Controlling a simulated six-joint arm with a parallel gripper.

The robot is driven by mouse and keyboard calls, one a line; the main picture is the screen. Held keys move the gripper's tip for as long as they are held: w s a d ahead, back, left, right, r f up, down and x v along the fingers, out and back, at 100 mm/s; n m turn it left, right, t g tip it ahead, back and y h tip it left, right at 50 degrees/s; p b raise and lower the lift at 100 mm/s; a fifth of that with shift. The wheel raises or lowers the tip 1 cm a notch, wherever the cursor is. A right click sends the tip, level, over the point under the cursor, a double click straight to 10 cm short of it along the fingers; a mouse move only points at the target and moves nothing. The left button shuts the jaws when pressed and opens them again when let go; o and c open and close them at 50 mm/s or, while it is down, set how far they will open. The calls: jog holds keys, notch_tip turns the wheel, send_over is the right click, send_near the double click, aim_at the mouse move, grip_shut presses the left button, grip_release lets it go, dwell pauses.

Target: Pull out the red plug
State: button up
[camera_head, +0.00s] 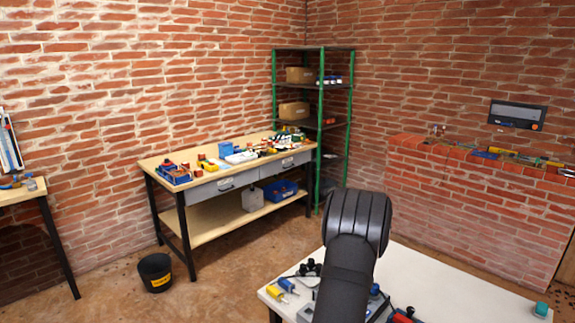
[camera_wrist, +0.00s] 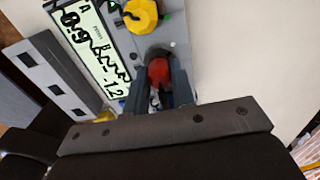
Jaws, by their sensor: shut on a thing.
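In the wrist view the red plug (camera_wrist: 158,71) sits between the two dark fingers of my gripper (camera_wrist: 160,84), which is shut on it. A dark rounded part shows just beyond the plug. The plug is over a grey panel (camera_wrist: 181,45). My gripper hides its lower part, so I cannot tell whether it is seated in a socket. In the head view my own arm covers the gripper and the plug.
A yellow round knob (camera_wrist: 141,15) and a white scale plate (camera_wrist: 90,45) are close to the gripper. On the white table (camera_head: 430,275) lie a yellow connector (camera_head: 287,285) and dark parts.

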jog(key=shift+r, duration=0.2)
jog(key=shift+r, duration=1.1)
jog(key=shift+r, duration=0.2)
jog(key=shift+r, duration=2.15)
jog(key=shift+a, duration=0.1)
